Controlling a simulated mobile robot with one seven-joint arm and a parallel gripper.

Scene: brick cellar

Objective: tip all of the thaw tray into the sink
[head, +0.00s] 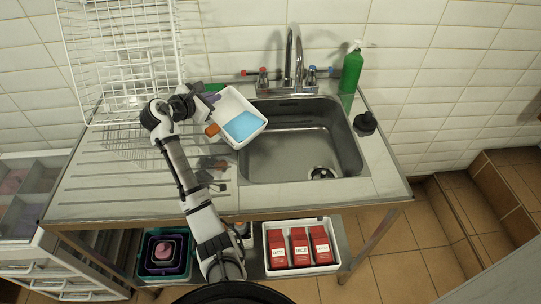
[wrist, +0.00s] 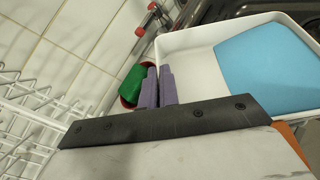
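The thaw tray (head: 232,94) is a white rectangular tray, held above the left edge of the sink (head: 290,158) and turned at an angle. A flat light-blue area (head: 243,125) lies inside it; it also fills the right part of the tray in the wrist view (wrist: 265,70). An orange piece (head: 212,130) shows at the tray's near-left edge; I cannot tell whether it belongs to the tray. My gripper (head: 209,98) is at the tray's left side. In the wrist view its purple fingers (wrist: 158,88) are close together at the tray's wall. The sink shows empty, with a dark drain.
A faucet (head: 288,62) stands behind the sink. A green bottle (head: 351,70) and a black object (head: 365,123) are right of it. A white wire rack (head: 122,50) stands at the back left. A green item (wrist: 133,85) sits behind my fingers. The left drainboard is mostly clear.

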